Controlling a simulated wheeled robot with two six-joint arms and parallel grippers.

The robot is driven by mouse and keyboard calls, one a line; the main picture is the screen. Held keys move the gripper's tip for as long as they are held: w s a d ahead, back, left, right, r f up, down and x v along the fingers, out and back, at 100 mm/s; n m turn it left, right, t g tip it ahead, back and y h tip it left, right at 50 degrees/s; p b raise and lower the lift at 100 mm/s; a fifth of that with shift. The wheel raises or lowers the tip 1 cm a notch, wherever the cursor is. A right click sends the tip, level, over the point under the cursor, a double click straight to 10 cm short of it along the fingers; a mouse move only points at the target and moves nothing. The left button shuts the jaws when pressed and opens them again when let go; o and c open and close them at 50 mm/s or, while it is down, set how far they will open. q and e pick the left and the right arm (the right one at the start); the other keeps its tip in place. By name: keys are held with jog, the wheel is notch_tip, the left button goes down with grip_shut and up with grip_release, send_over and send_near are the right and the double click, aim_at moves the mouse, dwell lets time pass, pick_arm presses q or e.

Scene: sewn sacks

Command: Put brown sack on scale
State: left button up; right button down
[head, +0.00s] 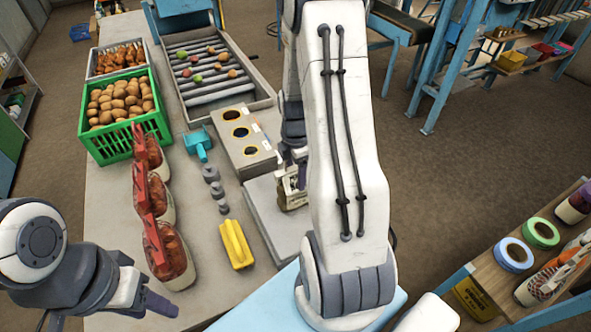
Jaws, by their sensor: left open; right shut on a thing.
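My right gripper (294,156) is shut on a small brown sack (291,196), with my own arm hiding its right side. The sack hangs upright at the grey scale plate (262,217). I cannot tell whether its base touches the plate. My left gripper (148,297) is open and empty at the lower left, near the table's left front edge and apart from the sacks.
A yellow block (236,244), grey weights (217,189) and a teal scoop (199,142) lie beside the scale. A green crate of potatoes (128,148) is behind.

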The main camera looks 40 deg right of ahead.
jog(key=shift+f, duration=0.2)
jog(key=shift+f, duration=0.15)
grip_release()
jog(key=shift+r, duration=0.2)
